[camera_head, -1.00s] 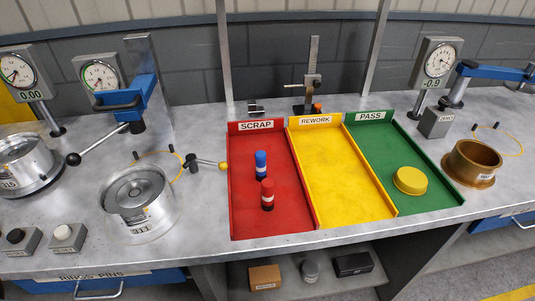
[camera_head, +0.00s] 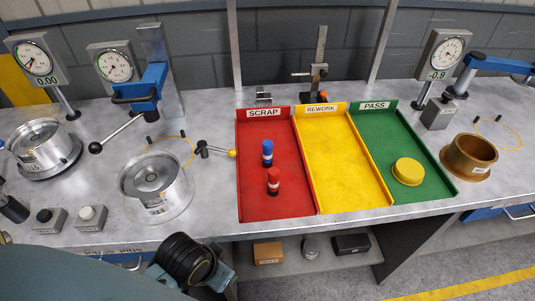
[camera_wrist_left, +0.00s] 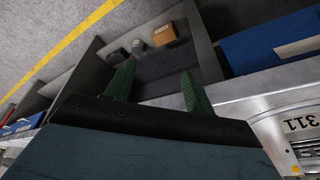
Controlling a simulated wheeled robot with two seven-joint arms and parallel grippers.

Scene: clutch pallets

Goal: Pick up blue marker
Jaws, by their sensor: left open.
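The blue marker (camera_head: 267,149) stands upright in the red SCRAP tray (camera_head: 250,200), with a white band and a dark base. A red marker (camera_head: 274,181) stands upright just in front of it. My left gripper (camera_head: 220,272) is low at the front edge of the bench, to the left of and below the tray in the head view, well apart from both markers. In the left wrist view its two green fingers (camera_wrist_left: 160,88) are spread with nothing between them. The markers do not show in that view. My right gripper is not in view.
The yellow REWORK tray (camera_head: 345,165) is empty. The green PASS tray (camera_head: 434,178) holds a yellow disc (camera_head: 408,171). A metal ring fixture (camera_head: 155,185) and a yellow-tipped lever (camera_head: 215,151) lie left of SCRAP. A shelf below holds a cardboard box (camera_head: 268,253).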

